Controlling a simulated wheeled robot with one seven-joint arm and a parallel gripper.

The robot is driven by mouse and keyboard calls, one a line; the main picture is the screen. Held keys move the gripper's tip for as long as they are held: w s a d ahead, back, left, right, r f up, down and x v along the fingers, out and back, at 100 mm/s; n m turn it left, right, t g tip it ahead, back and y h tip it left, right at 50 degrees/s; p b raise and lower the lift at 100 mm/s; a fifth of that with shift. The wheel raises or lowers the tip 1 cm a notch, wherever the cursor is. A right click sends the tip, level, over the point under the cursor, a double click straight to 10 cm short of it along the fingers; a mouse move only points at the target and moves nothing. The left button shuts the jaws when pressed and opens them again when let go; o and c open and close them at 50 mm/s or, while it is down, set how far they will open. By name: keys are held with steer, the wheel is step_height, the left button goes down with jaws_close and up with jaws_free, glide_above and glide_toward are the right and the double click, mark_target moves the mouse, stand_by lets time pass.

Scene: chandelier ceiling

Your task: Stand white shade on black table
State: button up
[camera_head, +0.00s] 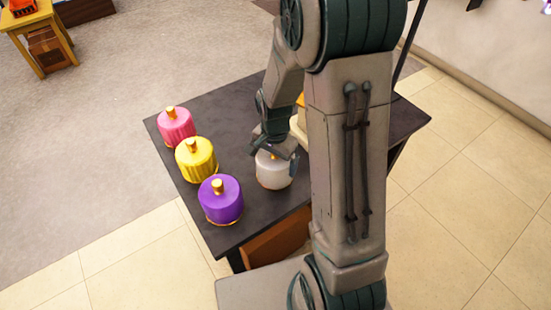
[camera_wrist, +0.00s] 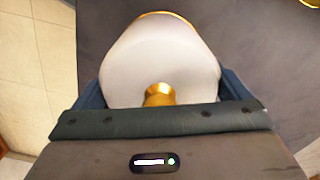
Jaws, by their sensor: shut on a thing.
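The white shade (camera_head: 273,171) is at the black table's front part, to the right of the purple shade. It looks upright, with its gold knob up, and its lower edge appears at or very near the table top; I cannot tell whether it touches. My gripper (camera_head: 274,150) is around its upper part from above and shut on it. In the wrist view the white shade (camera_wrist: 160,62) fills the space between my fingers, with its gold knob (camera_wrist: 159,95) close to the palm. The black table (camera_head: 250,98) also shows in the wrist view (camera_wrist: 275,60). My arm hides the table's right part.
A pink shade (camera_head: 176,127), a yellow shade (camera_head: 196,160) and a purple shade (camera_head: 221,201) stand in a row along the table's left side. A pale object (camera_head: 299,126) is partly hidden behind my arm. A small wooden table (camera_head: 42,45) is far off at upper left.

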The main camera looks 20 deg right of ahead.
steer(key=shift+f, duration=0.2)
steer(key=o, duration=0.7)
steer(key=shift+r, duration=0.2)
